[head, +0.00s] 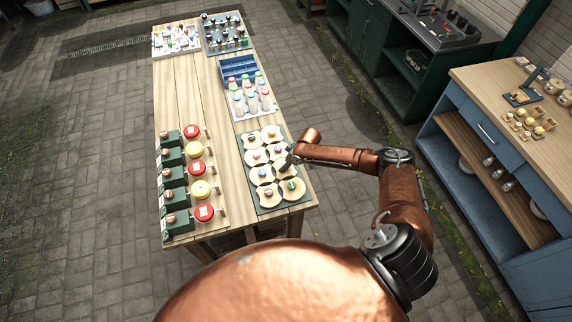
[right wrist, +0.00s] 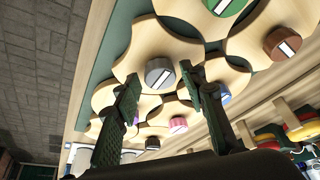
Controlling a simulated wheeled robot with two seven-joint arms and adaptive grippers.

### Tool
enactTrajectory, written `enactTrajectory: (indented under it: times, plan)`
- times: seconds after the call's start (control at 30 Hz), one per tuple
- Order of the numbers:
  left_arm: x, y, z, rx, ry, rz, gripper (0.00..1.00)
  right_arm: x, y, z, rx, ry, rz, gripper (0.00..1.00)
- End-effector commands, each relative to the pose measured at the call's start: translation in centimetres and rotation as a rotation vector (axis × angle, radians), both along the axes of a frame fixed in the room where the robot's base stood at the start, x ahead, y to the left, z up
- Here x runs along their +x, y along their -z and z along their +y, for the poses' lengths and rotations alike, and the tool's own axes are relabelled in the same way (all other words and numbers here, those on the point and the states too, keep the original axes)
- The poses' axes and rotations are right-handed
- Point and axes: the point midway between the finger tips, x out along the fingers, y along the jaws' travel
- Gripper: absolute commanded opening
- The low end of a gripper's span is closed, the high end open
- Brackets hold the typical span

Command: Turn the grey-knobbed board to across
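The grey-knobbed board (right wrist: 136,58) is a pale, curvy-edged wooden board in the right wrist view. Its round grey knob (right wrist: 158,70) bears a white stripe that runs diagonally in that picture. My right gripper (right wrist: 159,79) is open, its two dark fingers on either side of the knob; I cannot tell whether they touch it. In the head view my right gripper (head: 289,160) is over the right column of boards and hides the grey knob. My left gripper is out of both views.
Similar boards with green (right wrist: 222,5), brown (right wrist: 281,44) and pink (right wrist: 178,125) knobs crowd around on a green panel (head: 249,157). Red and yellow discs on green boxes (head: 175,200) line the table's left edge. Bottles (head: 251,100) stand behind. A blue counter (head: 510,185) is at right.

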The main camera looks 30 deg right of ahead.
Motion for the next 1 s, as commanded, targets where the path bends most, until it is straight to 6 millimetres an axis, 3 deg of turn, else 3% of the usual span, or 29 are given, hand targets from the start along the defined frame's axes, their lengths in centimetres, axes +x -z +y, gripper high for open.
enactTrajectory:
  times: [0.5,0.77,1.0]
  plan:
    - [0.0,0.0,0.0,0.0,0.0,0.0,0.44,0.0,0.0,-0.1,-0.001,0.0,0.0,0.03]
    - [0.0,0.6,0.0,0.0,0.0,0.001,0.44,0.1,0.1,-0.1,-0.002,-0.028,-0.001,0.02]
    - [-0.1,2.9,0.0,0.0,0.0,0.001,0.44,0.2,0.3,-0.3,-0.002,-0.152,-0.003,0.02]
